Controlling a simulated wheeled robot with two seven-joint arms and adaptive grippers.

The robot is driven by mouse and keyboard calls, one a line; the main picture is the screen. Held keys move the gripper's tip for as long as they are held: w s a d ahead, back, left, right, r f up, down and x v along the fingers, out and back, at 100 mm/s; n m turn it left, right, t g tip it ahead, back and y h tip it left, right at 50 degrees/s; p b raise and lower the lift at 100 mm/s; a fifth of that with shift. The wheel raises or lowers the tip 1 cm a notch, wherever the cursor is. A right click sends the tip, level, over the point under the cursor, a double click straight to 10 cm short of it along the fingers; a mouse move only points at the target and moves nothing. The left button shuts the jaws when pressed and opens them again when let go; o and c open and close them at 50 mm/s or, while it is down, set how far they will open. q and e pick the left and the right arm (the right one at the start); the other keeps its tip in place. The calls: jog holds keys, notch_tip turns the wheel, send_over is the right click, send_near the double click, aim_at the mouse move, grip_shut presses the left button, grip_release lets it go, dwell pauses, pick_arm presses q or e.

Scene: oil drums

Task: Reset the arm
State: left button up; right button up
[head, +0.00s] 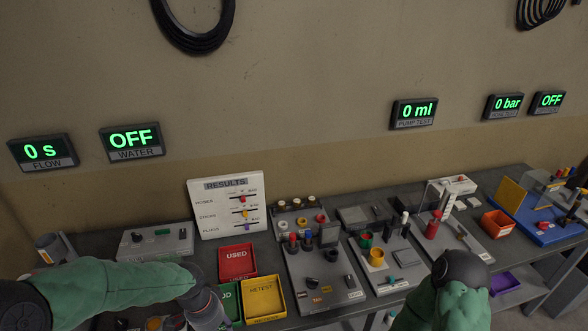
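My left arm (120,291) comes in from the left in a green sleeve. It bends down at a grey wrist part (205,308) in front of the green and yellow trays, and its fingers are below the picture edge. My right arm (447,305) shows at the bottom right as a green sleeve with a dark round joint (461,268). It is in front of the bench's front edge. Its gripper is out of the picture. I see nothing held by either arm.
A grey bench carries a red tray (237,260), a yellow tray (263,298), a results board (227,207), a control panel with knobs (322,285), an orange bin (497,223) and a blue-based rig (545,228). Wall displays read zero or OFF.

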pick_arm(q)
jog(key=s+d+f+n+b, duration=0.1)
jog(key=s+d+f+n, duration=0.2)
jog(key=f, duration=0.6)
jog(key=s+d+f+n+h+b, duration=0.1)
jog(key=s+d+f+n+b, duration=0.1)
jog(key=f, duration=0.7)
jog(key=s+d+f+n+h+b, duration=0.1)
jog(key=s+d+f+n, duration=0.4)
jog(key=f, duration=0.3)
jog(key=shift+s+f+n+b, duration=0.3)
jog(key=shift+s+f+n, duration=0.15)
jog(key=shift+s, duration=0.2)
